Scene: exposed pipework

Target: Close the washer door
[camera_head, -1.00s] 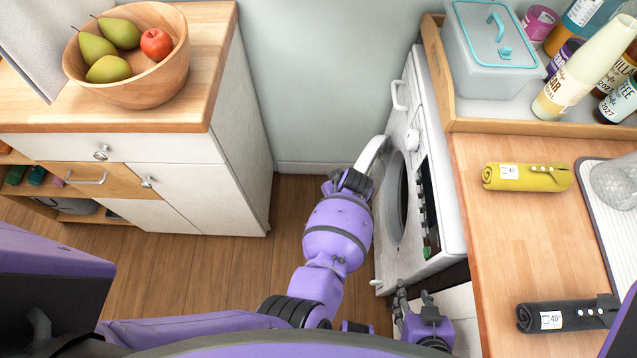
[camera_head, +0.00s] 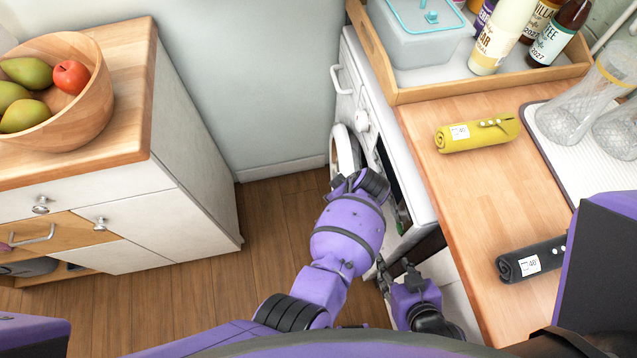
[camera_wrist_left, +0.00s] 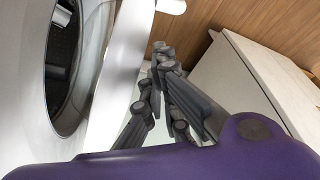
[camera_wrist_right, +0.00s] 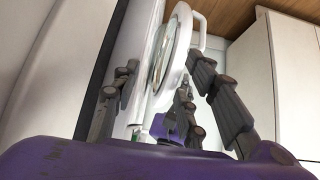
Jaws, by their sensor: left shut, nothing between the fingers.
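The washer (camera_head: 376,100) stands under the counter, and its round white door (camera_head: 342,150) stands open from its front. The door's lower part is hidden behind my left arm in the head view. The door's ring and handle show in the right wrist view (camera_wrist_right: 181,35). My left gripper (camera_wrist_left: 165,62) is shut and empty, close beside the white door edge (camera_wrist_left: 122,75); whether it touches cannot be told. My right gripper (camera_head: 385,268) is low in front of the washer. Its fingers are spread and empty in the right wrist view, with my left gripper's dark fingers visible beyond them.
A white cabinet (camera_head: 150,220) with a fruit bowl (camera_head: 85,120) on top stands at the left. Wooden floor (camera_head: 275,220) lies between it and the washer. The counter (camera_head: 450,190) at the right holds rolled cloths, a tray with bottles and glassware.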

